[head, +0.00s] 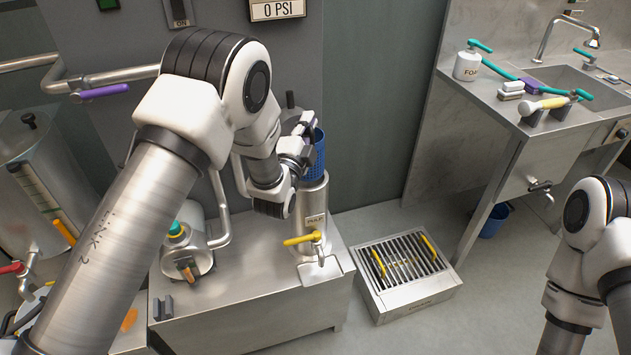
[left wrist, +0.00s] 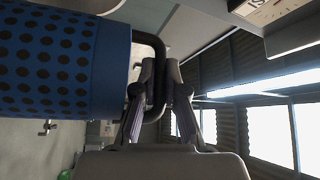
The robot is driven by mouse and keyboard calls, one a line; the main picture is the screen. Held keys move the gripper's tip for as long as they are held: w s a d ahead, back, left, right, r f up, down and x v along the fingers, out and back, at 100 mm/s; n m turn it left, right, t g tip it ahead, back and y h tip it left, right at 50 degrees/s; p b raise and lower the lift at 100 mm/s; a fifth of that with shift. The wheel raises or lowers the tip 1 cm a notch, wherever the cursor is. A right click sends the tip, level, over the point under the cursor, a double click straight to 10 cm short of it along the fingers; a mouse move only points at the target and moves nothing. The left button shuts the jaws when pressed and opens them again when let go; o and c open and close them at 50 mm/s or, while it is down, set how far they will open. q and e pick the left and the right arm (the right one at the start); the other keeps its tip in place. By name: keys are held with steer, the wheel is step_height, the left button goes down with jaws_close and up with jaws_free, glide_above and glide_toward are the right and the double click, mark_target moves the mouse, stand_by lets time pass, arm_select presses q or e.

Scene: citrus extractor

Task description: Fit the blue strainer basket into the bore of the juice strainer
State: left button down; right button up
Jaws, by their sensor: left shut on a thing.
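The blue strainer basket (head: 318,158), dotted with dark holes, is upright directly above the steel juice strainer (head: 313,205) with the PULP label. Its lower end meets the strainer's top rim in the picture; I cannot tell whether it is inside the bore, which is hidden. My left gripper (head: 308,122) is at the basket's upper side, partly hidden by my arm. In the left wrist view, the basket (left wrist: 60,65) fills the left side, and the gripper (left wrist: 160,85) is shut on its dark looped handle (left wrist: 157,60). My right gripper is outside the view.
The strainer stands on a steel bench (head: 260,305), with a yellow-handled valve (head: 303,239) on its front. A small tank (head: 185,250) stands to its left. A floor grate (head: 400,268) lies right of the bench. A sink counter (head: 560,105) is at the back right.

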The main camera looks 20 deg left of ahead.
arm_select(q)
step_height(320, 180, down, 10)
steer(key=shift+w, duration=0.1)
steer(key=shift+r, duration=0.15)
steer(key=shift+f, duration=0.25)
steer(key=c, duration=1.2)
jaws_free()
steer(key=shift+s+r, duration=0.1)
steer(key=shift+s, duration=0.15)
